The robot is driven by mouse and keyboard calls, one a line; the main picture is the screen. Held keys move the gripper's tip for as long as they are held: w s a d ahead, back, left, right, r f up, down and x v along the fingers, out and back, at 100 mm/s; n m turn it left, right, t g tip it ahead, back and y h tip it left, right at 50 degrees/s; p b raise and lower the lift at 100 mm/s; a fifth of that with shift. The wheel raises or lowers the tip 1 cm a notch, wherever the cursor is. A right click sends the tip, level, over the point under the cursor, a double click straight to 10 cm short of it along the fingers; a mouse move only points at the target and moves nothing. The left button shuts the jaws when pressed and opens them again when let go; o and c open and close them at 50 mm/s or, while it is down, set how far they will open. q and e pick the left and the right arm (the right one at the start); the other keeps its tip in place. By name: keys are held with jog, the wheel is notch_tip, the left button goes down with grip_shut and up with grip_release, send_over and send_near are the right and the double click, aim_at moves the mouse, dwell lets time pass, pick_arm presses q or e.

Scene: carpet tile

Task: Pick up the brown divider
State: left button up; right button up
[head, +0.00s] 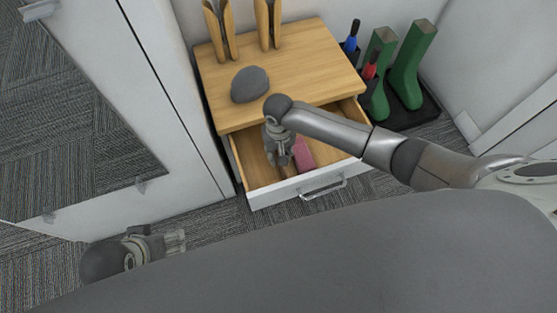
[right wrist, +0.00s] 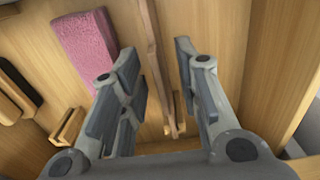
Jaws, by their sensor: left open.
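The brown divider (right wrist: 152,50) is a long thin wooden strip in the open drawer (head: 262,197). In the right wrist view it runs lengthwise between the two fingers of my right gripper (right wrist: 158,62). The fingers are open, with a gap showing on either side of the strip. In the head view my right gripper (head: 284,158) points down into the drawer, and it and its arm hide much of the divider. My left gripper (head: 181,240) is open and empty at the lower left, over the carpet, away from the drawer.
A pink cloth-like block (head: 303,154) lies in the drawer beside the gripper. A small wooden piece (right wrist: 67,126) and a dark item (right wrist: 14,88) are there too. A grey stone-like lump (head: 250,84) sits on the cabinet top (head: 310,60). Green boots (head: 408,68) stand at the right.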

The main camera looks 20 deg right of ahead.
jog(key=shift+f, duration=0.15)
jog(key=shift+c, duration=0.3)
grip_shut()
